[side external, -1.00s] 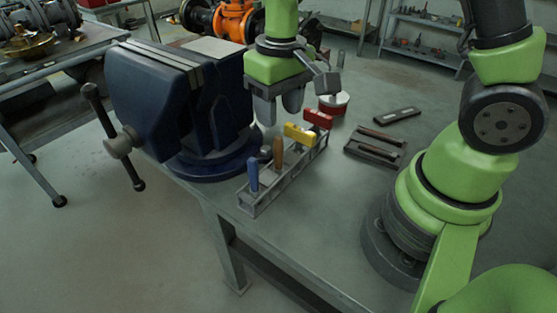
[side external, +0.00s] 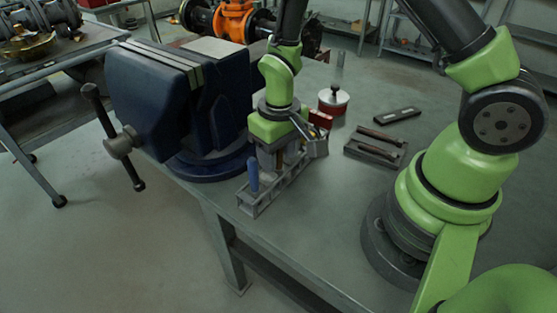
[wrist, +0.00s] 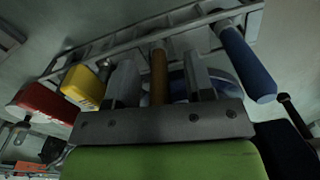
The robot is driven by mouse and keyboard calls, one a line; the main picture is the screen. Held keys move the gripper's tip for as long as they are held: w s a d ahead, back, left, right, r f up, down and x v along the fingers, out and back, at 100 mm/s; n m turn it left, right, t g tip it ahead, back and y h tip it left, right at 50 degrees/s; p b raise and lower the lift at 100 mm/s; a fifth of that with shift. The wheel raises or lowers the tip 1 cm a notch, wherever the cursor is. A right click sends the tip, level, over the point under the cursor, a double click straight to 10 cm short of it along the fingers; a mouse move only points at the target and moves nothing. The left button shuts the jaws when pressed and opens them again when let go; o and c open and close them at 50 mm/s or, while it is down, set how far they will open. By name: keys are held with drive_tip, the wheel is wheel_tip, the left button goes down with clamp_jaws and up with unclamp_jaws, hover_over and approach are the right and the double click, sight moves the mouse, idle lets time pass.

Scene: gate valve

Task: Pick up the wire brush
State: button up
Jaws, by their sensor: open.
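A tool with a brown wooden handle (wrist: 158,80) stands in a slotted metal rack (side external: 264,204). It looks like the wire brush, but its bristle end cannot be made out. My gripper (wrist: 159,62) is open, with one finger on each side of the brown handle in the wrist view. I cannot tell whether either finger touches it. In the side view my gripper (side external: 279,160) is low over the middle of the rack and hides the brown handle.
A large blue vise (side external: 180,100) stands close on the left. A red-and-white tin (side external: 333,101) and a tray with dark tools (side external: 375,147) lie behind and right.

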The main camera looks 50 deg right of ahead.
clamp_jaws()
drive_tip(key=shift+r, duration=0.15)
